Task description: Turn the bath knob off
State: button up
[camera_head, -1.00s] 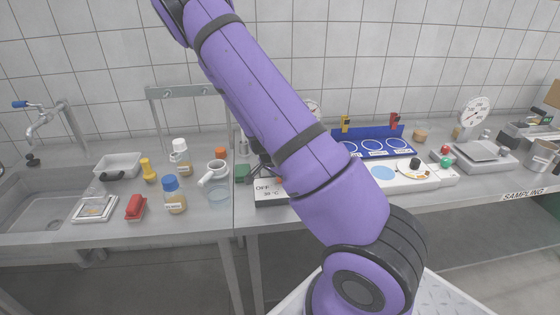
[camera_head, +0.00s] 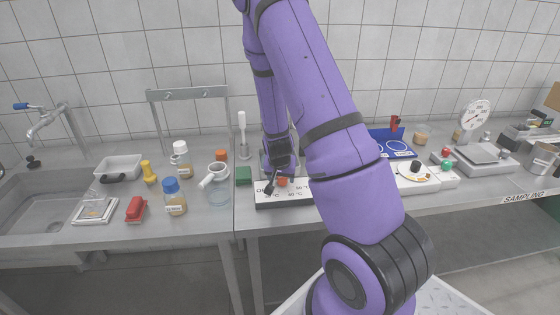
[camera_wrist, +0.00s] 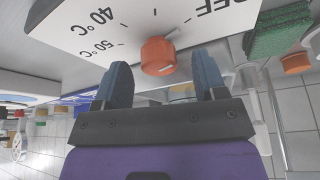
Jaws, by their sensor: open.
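The bath knob is an orange knob (camera_wrist: 158,56) on a white panel (camera_wrist: 90,28) marked OFF, 40 °C and 50 °C. In the wrist view my gripper (camera_wrist: 162,80) is open, with one blue-grey finger on each side of the knob's line. The fingertips are close to the knob; I cannot tell whether they touch it. In the head view my gripper (camera_head: 274,183) is dark and small at the panel's front. A pale mark on the knob slants toward the OFF side.
A green sponge-like block (camera_wrist: 277,30) and another orange object (camera_wrist: 295,63) lie beside the panel. Bottles and a jug (camera_head: 216,178) stand to the left.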

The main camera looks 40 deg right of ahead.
jog(key=v, duration=0.9)
jog(key=shift+s+r, duration=0.15)
jog(key=shift+s, duration=0.05)
dwell(0.3)
jog(key=s+a+r+n+t+y, duration=0.1)
jog(key=s+a+r+n+y, duration=0.15)
jog(key=a+r, duration=0.5)
jog(key=s+a+r+n+t+y, duration=0.1)
jog(key=s+a+r+n, duration=0.2)
jog(key=r, duration=0.7)
jog(key=s+a+r+n, duration=0.2)
jog(key=s+a+r, duration=0.2)
jog(key=s, duration=0.3)
jog(key=s+a+r+n, duration=0.2)
jog(key=s+a+r, duration=0.2)
jog(key=s+r, duration=0.3)
jog(key=shift+s+a+r+n, duration=0.2)
jog(key=shift+s+n, duration=0.15)
jog(key=shift+s, duration=0.35)
